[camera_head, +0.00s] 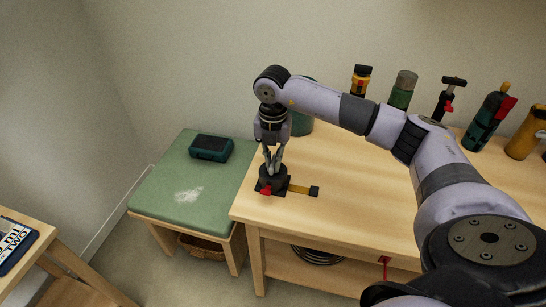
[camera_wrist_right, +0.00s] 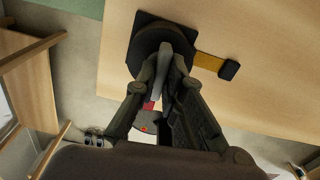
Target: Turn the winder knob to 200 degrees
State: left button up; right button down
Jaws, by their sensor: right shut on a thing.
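The winder (camera_head: 272,184) is a dark round device near the left front corner of the wooden table. It has a red mark at its front, and a yellow bar with a black end (camera_head: 314,191) extends to the right. My right gripper (camera_head: 272,165) points down from above and is shut on the winder knob. In the right wrist view the fingers (camera_wrist_right: 163,72) close around a grey upright grip (camera_wrist_right: 176,45) over the dark round base (camera_wrist_right: 150,40). The fingers hide part of the knob, and I cannot read its angle. My left gripper is not in view.
Several bottles and tools, including a green canister (camera_head: 403,90), stand along the table's back. A green-topped bench (camera_head: 165,205) with a dark teal case (camera_head: 211,148) stands at the left.

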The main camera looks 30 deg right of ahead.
jog(key=m+p, duration=0.1)
jog(key=m, duration=0.3)
jog(key=shift+r+m, duration=0.15)
jog(key=shift+m, duration=0.15)
jog(key=m+p, duration=0.1)
jog(key=m, duration=0.2)
jog(key=shift+m, duration=0.4)
jog(key=m+p, duration=0.2)
jog(key=m, duration=0.2)
jog(key=m+p, duration=0.1)
jog(key=m, duration=0.3)
jog(key=shift+p, duration=0.4)
jog(key=shift+r+m+p, duration=0.1)
jog(key=shift+m+p, duration=0.25)
jog(key=shift+m, duration=0.15)
jog(key=m+p, duration=0.5)
jog(key=p, duration=0.5)
jog(key=shift+r, duration=0.1)
jog(key=shift+f+m+p, duration=0.25)
jog(key=shift+m+p, duration=0.15)
jog(key=shift+p, duration=0.6)
jog(key=shift+w, duration=0.1)
